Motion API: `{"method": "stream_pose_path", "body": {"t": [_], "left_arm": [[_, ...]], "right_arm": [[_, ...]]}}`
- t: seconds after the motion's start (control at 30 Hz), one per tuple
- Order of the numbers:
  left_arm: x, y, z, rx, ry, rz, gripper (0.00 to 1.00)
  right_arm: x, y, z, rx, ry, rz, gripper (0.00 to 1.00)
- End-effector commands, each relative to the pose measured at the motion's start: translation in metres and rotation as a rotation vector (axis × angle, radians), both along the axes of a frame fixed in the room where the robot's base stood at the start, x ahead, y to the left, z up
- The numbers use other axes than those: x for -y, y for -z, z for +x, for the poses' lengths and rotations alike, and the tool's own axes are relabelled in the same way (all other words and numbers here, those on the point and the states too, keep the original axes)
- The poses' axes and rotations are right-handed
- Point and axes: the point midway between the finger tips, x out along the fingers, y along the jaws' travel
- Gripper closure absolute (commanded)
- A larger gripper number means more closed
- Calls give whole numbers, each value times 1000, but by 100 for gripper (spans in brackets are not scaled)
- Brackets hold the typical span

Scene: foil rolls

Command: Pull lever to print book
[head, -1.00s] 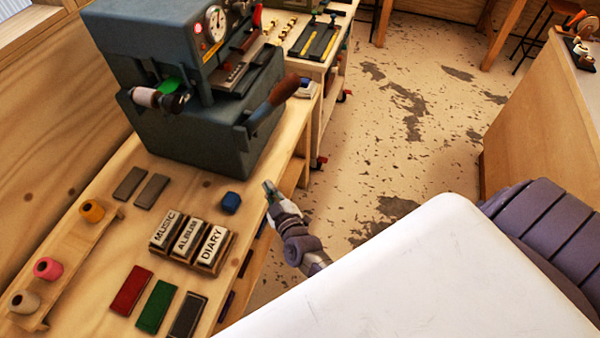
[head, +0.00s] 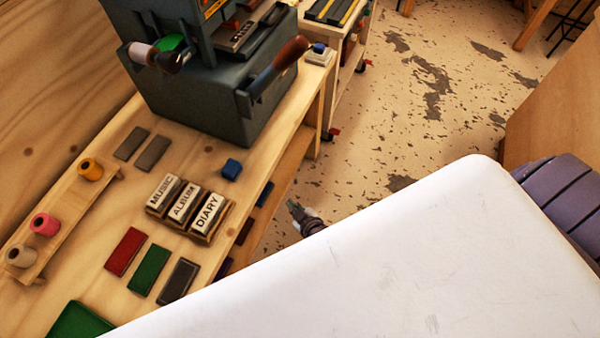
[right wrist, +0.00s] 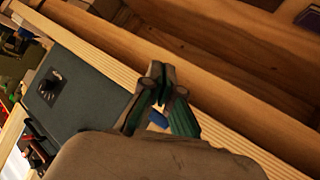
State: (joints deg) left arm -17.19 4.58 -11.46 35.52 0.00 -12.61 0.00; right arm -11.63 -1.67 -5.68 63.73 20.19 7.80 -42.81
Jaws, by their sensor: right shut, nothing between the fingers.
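The dark grey printing press (head: 205,105) stands on the wooden workbench at the top of the head view. Its lever (head: 275,70), with a brown wooden handle, sticks out on the press's right side, tilted up. My right gripper (head: 292,205) is just off the bench's right edge, below the lever and apart from it. In the right wrist view its fingers (right wrist: 158,72) are closed together and empty, near the wooden bench edge. A dark grey panel, which looks like the press (right wrist: 75,95), lies left of them there. My left gripper is not in view.
Three stamp blocks, MUSIC, ALBUM and DIARY (head: 208,215), sit on the bench near a blue block (head: 232,167). Red, green and grey covers lie in front. Thread spools (head: 45,224) stand on a rack at left. A large white surface (head: 400,260) fills the lower right.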

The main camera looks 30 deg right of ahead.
Motion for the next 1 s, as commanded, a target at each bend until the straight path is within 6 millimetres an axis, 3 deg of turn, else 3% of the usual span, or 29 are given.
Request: {"method": "stream_pose_path", "body": {"t": [0.1, 0.3, 1.0], "left_arm": [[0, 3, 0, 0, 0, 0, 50], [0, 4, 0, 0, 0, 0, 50], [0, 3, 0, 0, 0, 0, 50]], "right_arm": [[-1, 13, -9, -34, -5, 9, 100], [-1, 22, -16, -58, -6, 17, 100], [-1, 22, -16, -59, -6, 17, 100]]}}
